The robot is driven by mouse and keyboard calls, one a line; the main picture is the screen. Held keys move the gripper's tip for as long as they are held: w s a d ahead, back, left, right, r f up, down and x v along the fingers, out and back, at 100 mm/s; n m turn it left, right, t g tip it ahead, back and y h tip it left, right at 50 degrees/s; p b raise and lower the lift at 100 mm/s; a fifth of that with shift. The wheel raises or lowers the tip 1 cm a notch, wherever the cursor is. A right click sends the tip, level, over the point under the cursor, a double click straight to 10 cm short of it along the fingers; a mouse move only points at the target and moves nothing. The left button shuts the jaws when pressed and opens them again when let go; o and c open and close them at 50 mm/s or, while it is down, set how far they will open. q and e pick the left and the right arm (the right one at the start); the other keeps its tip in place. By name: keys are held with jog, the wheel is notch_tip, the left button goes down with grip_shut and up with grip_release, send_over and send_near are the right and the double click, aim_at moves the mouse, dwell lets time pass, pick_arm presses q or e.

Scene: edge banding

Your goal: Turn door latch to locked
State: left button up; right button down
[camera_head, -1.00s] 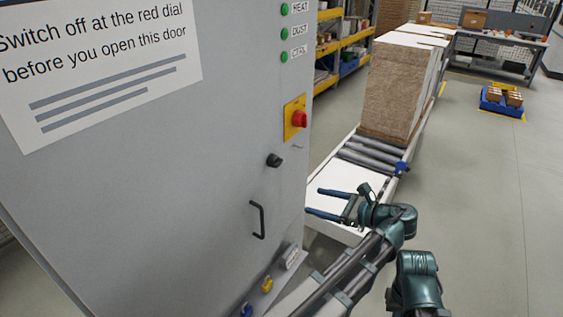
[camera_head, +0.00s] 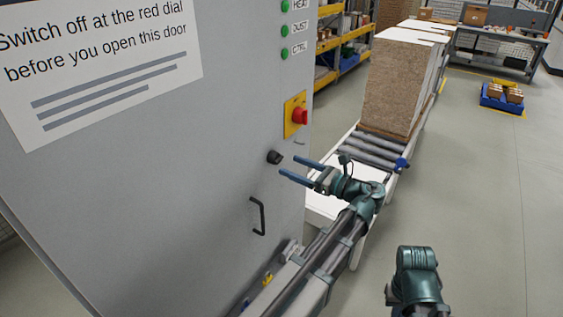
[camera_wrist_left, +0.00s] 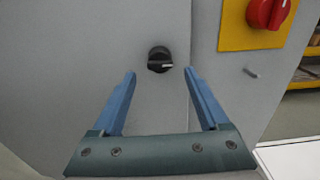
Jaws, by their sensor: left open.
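The door latch (camera_head: 274,157) is a small black knob on the grey cabinet door (camera_head: 150,190). In the left wrist view the latch (camera_wrist_left: 159,60) shows a pale mark pointing right. My left gripper (camera_head: 296,168) is open and empty, its blue fingers pointing at the cabinet just right of the latch. In the left wrist view the left gripper (camera_wrist_left: 160,83) has its fingers spread to either side of the latch, with the latch beyond the tips and apart from them. The right gripper's fingers are not visible.
A red dial (camera_head: 300,116) on a yellow plate sits above and right of the latch. A black door handle (camera_head: 258,215) is below it. A roller conveyor (camera_head: 365,150) with stacked boards (camera_head: 397,85) stands behind my left arm. Open floor lies at right.

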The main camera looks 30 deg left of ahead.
aim_at(281, 161)
pick_arm(q)
jog(key=shift+w+a, duration=0.2)
jog(key=shift+a, duration=2.2)
jog(key=shift+c, duration=0.3)
grip_shut()
